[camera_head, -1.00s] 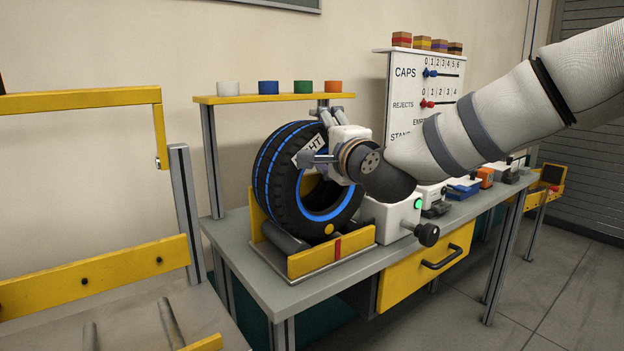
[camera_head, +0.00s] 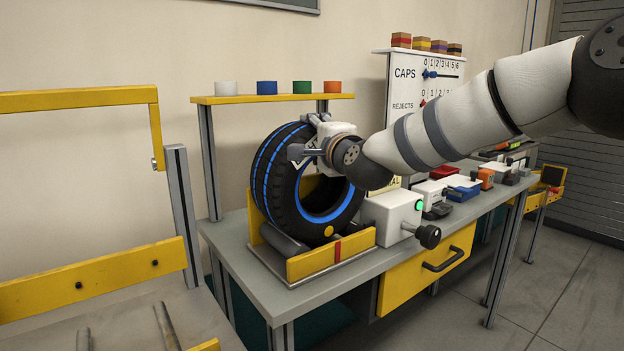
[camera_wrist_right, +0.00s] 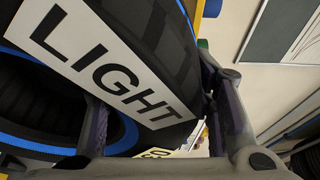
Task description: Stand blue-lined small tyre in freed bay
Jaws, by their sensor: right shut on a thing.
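The blue-lined tyre (camera_head: 268,180) stands upright in a low cradle with yellow end plates (camera_head: 331,255) on the grey bench. It has blue rings and a yellow dot low on its face. My right gripper (camera_head: 314,142) is at the tyre's upper right rim, shut on the tyre wall. In the right wrist view the tyre (camera_wrist_right: 180,55) lies between the fingers, one at its hole and one outside its tread. A white LIGHT label (camera_wrist_right: 110,70) shows there; in the head view my gripper mostly hides it. I cannot tell which place is the freed bay. My left gripper is out of view.
A yellow shelf (camera_head: 240,99) with coloured caps stands behind the tyre. A white box with a green button (camera_head: 392,217) and black knob sits close to its right. A yellow-barred frame with metal rods (camera_head: 95,275) stands at the left. A counter board (camera_head: 418,95) is behind.

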